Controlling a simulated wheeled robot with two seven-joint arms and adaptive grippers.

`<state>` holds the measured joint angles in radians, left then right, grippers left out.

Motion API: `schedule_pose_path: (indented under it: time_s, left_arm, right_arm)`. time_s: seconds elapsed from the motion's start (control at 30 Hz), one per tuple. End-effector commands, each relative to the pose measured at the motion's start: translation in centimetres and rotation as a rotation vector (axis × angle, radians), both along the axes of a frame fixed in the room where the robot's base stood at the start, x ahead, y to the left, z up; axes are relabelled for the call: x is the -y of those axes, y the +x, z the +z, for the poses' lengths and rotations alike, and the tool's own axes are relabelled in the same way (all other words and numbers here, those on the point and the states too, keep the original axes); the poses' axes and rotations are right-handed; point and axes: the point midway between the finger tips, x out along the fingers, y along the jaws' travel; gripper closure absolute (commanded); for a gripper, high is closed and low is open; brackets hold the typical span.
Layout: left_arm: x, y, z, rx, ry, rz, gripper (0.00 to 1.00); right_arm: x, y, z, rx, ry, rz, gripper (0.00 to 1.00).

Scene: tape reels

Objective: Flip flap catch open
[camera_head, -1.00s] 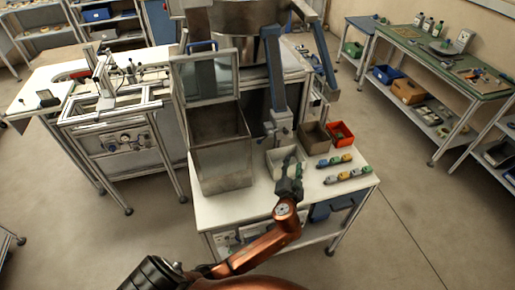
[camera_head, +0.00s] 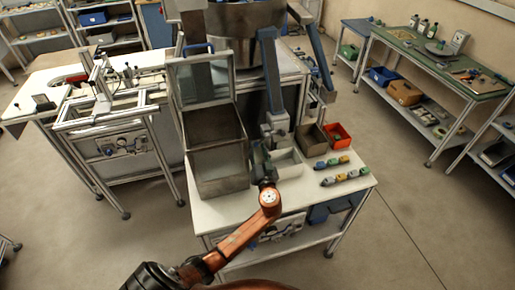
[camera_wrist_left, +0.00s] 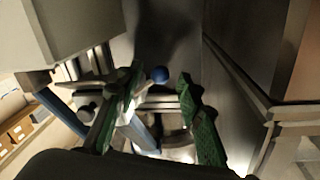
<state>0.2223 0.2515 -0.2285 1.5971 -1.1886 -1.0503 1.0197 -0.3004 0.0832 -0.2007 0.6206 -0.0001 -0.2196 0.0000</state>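My left gripper (camera_head: 260,160) is beside the right wall of the metal box (camera_head: 220,165), over the front table. In the left wrist view its two green-padded fingers (camera_wrist_left: 152,115) stand apart with nothing gripped. A small blue ball knob (camera_wrist_left: 160,74) shows beyond the fingertips, between them and apart from both; it looks like the end of the catch lever, though most of the lever is hidden. In the head view I cannot make out the catch behind the gripper. A framed clear flap (camera_head: 202,78) stands raised above the box. My right gripper is not in view.
A pale bin (camera_head: 288,166) sits close right of the gripper, with a brown bin (camera_head: 312,140) and a red bin (camera_head: 338,135) behind it. Several small coloured parts (camera_head: 343,176) lie on the white table (camera_head: 225,212). A blue-grey machine leg (camera_head: 270,75) rises behind.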

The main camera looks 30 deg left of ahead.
Motion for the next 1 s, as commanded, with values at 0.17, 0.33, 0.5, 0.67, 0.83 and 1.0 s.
schedule_pose_path:
  time_s: [0.17,0.33,0.5,0.67,0.83,1.0]
  left_arm:
    - [-0.14,0.17,-0.03,-0.001,-0.001,0.0,0.66]
    - [-0.11,0.15,-0.05,-0.001,-0.001,-0.001,0.7]
    - [-0.09,0.15,-0.06,-0.001,-0.001,-0.001,0.81]
    - [-0.09,0.14,-0.06,-0.001,-0.001,-0.001,0.93]
    - [-0.09,0.13,-0.03,-0.001,-0.001,-0.001,1.0]
    - [-0.12,0.12,0.03,0.001,-0.001,0.0,1.0]
  right_arm:
    - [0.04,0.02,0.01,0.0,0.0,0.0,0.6]
    - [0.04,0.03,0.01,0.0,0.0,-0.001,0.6]
    - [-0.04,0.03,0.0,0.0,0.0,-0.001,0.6]
    - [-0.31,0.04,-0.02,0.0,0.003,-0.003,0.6]
    - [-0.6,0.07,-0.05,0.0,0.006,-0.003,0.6]
    - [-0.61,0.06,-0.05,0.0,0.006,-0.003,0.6]
